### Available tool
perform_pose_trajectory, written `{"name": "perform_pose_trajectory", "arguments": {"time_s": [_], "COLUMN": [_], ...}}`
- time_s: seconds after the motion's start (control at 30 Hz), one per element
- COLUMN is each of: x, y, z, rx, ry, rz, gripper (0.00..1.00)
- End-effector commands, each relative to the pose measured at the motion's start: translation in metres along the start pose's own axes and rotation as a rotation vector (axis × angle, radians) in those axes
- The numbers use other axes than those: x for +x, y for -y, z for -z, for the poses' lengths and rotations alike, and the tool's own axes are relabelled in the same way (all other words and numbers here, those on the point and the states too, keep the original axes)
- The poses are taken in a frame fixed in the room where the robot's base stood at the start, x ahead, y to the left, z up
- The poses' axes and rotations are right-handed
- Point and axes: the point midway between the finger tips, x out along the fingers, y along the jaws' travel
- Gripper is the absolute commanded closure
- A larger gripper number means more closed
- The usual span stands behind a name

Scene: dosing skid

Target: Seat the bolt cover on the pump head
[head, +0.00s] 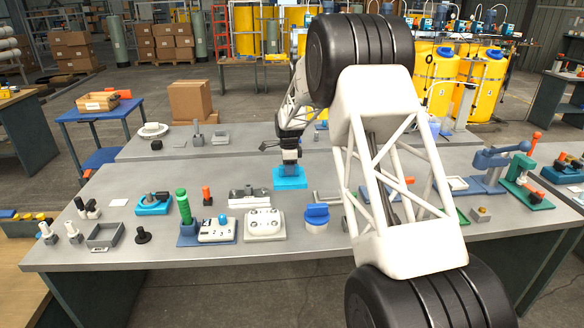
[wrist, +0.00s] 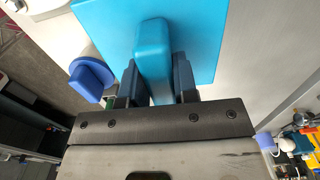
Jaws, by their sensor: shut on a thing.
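The bolt cover looks to be the bright cyan plate with a raised grip bar (head: 290,178). My gripper (head: 290,163) is shut on that bar, one dark finger on each side, and the plate hangs below the fingers. The wrist view shows the cover (wrist: 205,35) close up, its bar between my fingers (wrist: 155,80). The pump head looks to be the white block with bolt heads on top (head: 264,224), nearer the table's front edge, apart from the cover. The exact height of the cover above the table is hard to tell.
A blue-knobbed white fitting (head: 316,216) stands right of the white block; its knob shows in the wrist view (wrist: 90,80). A white control box (head: 217,230) and a green-handled tool (head: 184,205) stand left.

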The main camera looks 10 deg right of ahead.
Motion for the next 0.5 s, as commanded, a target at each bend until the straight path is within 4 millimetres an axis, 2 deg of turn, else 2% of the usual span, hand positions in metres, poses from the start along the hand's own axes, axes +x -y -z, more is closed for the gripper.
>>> {"name": "perform_pose_trajectory", "arguments": {"time_s": [0.17,0.5], "x": [-0.006,-0.016], "y": [-0.028,-0.101], "z": [-0.025,-0.077], "rx": [-0.003,-0.003], "ry": [0.0,0.0], "rz": [0.0,0.0], "gripper": [0.99,0.99]}}
